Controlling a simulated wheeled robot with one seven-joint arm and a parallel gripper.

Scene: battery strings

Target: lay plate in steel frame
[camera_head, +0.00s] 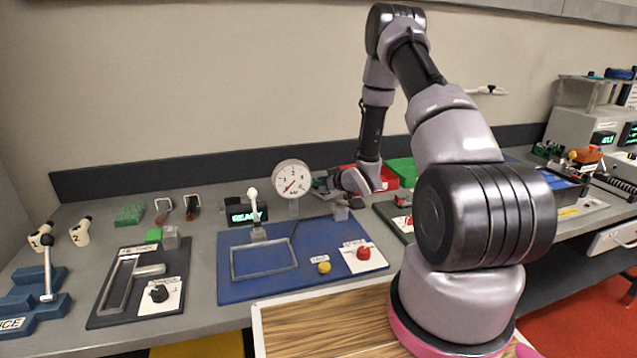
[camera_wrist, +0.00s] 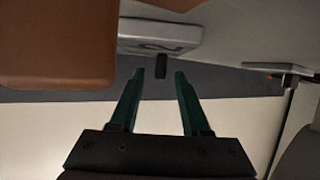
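The steel frame (camera_head: 236,264) is a grey rectangular outline lying on the blue board in the head view. Only blue board shows inside it. I cannot clearly pick out the plate in either view. My gripper's two dark green fingers (camera_wrist: 160,76) stand apart in the wrist view, and I see nothing held between them. In the head view my forearm reaches down behind the blue board, to the right of the gauge; the gripper's fingers are too small and dark there to make out clearly.
A round gauge (camera_head: 291,178) and a white-knobbed lever (camera_head: 254,212) rise behind the frame. Yellow (camera_head: 324,267) and red (camera_head: 363,253) buttons sit to its right. A dark fixture board (camera_head: 113,307) is on the left. A red bin (camera_head: 389,181) stands behind my forearm.

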